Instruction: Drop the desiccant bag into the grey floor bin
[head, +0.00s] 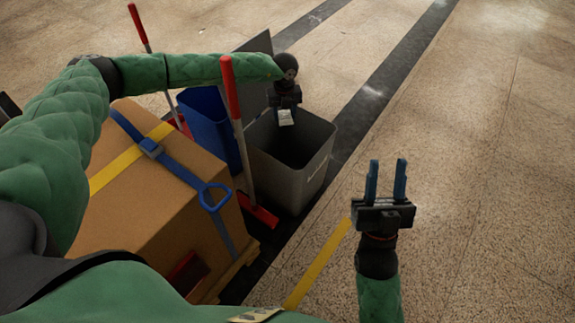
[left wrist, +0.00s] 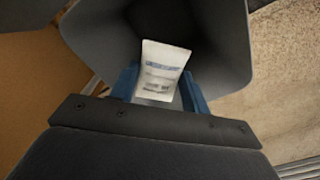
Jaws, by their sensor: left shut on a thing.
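The grey floor bin (head: 283,175) stands on the floor, its open top facing up. My left gripper (head: 285,108) is over the bin's opening and shut on the desiccant bag (head: 285,117), a small white packet. In the left wrist view the bag (left wrist: 163,70) shows printed lines and sits between the blue fingers, with the dark inside of the bin (left wrist: 100,45) behind it. My right gripper (head: 386,185) is open and empty, with its two blue fingers apart, to the right of the bin over bare floor.
A blue bin (head: 207,125) stands behind and left of the grey one. A large strapped cardboard box (head: 135,215) is at left. Red-handled tools (head: 237,125) stand between the box and the bins. The floor at right is clear.

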